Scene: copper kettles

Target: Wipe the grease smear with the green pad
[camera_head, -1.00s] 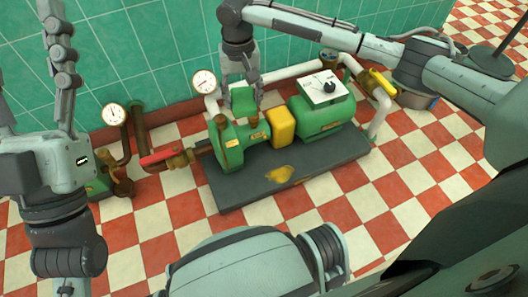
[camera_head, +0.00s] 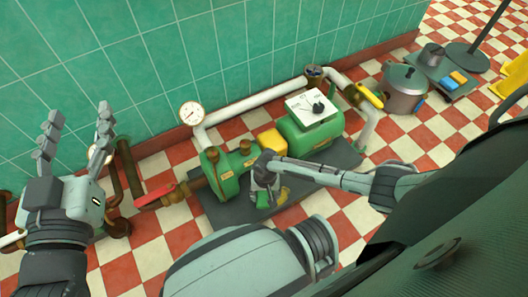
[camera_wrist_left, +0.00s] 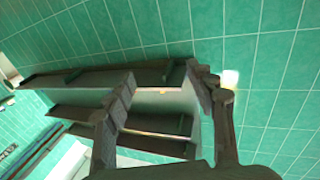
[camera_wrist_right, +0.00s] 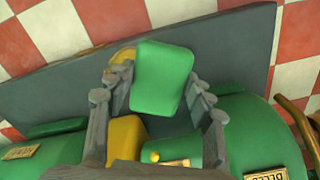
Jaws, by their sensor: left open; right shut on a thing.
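The green pad (camera_wrist_right: 163,78) is held between the fingers of my right gripper (camera_wrist_right: 150,100). In the head view the pad (camera_head: 263,200) is low over the dark base plate (camera_head: 224,212), just left of the yellow-brown grease smear (camera_head: 283,196). In the right wrist view the smear (camera_wrist_right: 122,72) shows beside the pad, partly hidden by the pad and a finger. I cannot tell whether the pad touches the plate. My left gripper (camera_head: 77,138) is open and empty at the left, fingers pointing up.
The green pump (camera_head: 223,172), yellow block (camera_head: 271,140) and green motor (camera_head: 308,136) stand on the plate behind my right gripper. A red-handled valve (camera_head: 160,193) is at left. A pot (camera_head: 403,88) stands at back right. Dark shelves (camera_wrist_left: 150,148) show in the left wrist view.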

